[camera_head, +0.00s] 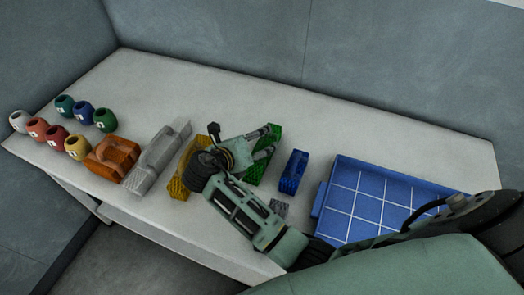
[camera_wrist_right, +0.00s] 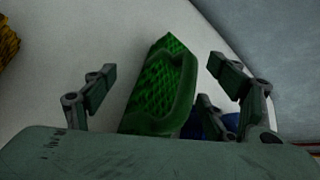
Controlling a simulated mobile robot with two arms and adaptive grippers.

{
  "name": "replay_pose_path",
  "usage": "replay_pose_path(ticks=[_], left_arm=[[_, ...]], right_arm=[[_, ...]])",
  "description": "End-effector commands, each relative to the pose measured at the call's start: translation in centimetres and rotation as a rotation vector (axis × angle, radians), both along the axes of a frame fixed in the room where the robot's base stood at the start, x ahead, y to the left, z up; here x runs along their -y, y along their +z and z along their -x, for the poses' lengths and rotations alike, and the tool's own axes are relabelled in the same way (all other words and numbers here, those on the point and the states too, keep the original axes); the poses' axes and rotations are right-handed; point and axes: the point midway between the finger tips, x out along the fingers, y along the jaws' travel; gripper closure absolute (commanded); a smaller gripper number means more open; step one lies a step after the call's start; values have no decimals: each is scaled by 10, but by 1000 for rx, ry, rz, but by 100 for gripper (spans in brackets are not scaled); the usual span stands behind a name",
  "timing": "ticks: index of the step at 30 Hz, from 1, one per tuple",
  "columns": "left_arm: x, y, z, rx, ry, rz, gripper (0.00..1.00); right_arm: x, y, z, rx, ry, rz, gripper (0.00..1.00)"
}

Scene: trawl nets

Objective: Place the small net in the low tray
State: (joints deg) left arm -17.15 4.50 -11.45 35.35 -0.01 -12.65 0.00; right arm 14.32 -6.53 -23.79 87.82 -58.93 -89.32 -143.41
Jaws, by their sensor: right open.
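My right gripper (camera_head: 268,142) is open over a green net block (camera_head: 253,174). In the right wrist view its fingers (camera_wrist_right: 162,70) stand on either side of the green net (camera_wrist_right: 160,92), with nothing gripped; I cannot tell whether they touch it. A blue net block (camera_head: 293,172) stands right of the green one, partly hidden in the wrist view. A little grey net piece (camera_head: 279,207) lies in front of the blue one, partly beside my arm. The low tray (camera_head: 323,199) is blue with a white grid, at the right; my arm hides its near right part. My left gripper is not in view.
A yellow net (camera_head: 176,187), a long grey net block (camera_head: 160,157) and an orange one (camera_head: 113,158) stand to the left. Several coloured numbered pots (camera_head: 77,147) sit at the table's left end. The table's back strip is clear, with a wall behind.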

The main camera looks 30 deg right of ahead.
Motion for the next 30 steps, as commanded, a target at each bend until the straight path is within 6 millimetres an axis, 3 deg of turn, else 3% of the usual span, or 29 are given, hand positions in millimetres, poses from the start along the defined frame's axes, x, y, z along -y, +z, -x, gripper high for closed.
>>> replay_pose_path(ticks=[12,20,30], left_arm=[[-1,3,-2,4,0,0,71],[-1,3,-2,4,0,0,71],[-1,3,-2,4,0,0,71]], right_arm=[[42,-21,-26,-1,-1,0,22],[44,-23,-28,0,0,-2,22],[44,-24,-27,-1,0,-1,50]])
